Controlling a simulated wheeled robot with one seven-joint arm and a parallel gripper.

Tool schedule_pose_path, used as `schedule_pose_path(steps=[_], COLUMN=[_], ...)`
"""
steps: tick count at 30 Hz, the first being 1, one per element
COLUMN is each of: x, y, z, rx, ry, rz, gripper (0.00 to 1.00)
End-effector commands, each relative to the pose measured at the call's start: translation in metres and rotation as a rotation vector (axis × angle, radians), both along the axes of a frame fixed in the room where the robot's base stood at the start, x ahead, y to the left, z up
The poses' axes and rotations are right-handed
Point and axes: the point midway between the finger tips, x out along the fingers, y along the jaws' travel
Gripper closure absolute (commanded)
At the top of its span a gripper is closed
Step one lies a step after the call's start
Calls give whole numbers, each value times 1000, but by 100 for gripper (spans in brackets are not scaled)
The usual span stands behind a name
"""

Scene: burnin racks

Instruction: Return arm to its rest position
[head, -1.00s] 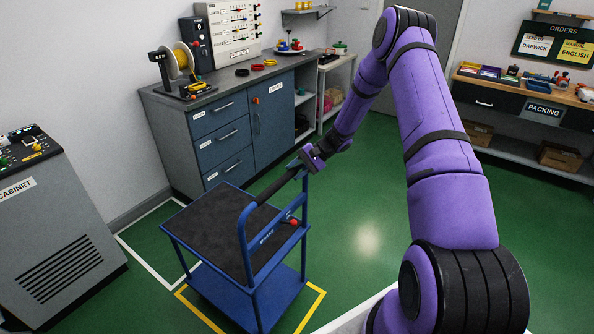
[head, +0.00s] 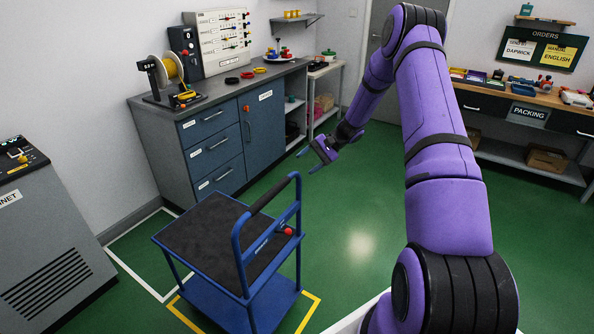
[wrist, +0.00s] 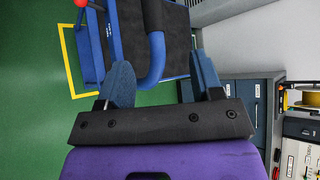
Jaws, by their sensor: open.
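My purple arm reaches out over the green floor in the head view. My gripper (head: 311,160) is open and empty, up and to the right of the blue cart's handle. In the wrist view the two blue fingers of my gripper (wrist: 163,85) stand apart with nothing held between them. The blue cart (head: 250,291) has a black top mat, a push handle (head: 270,196) with a dark grip, and a red knob. The handle also shows in the wrist view (wrist: 156,58), beyond the fingers, and seems apart from them.
A grey workbench with blue drawers (head: 215,143) stands behind the cart, with a spool and panel on top. A grey cabinet (head: 45,230) is at the left. A packing bench (head: 520,152) is at the right.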

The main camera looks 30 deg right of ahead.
Motion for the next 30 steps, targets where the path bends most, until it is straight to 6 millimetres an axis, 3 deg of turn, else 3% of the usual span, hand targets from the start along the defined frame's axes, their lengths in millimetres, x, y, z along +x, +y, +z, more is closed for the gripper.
schedule_pose_path(steps=[6,15,23,30], x=[-2,-4,-20,-51], y=[-14,-10,25,61], z=[8,20,91,159], rx=[0,-22,-174,-339], ry=[-2,-4,-28,-63], rz=[-1,18,125,225], gripper=[40,40,40,40])
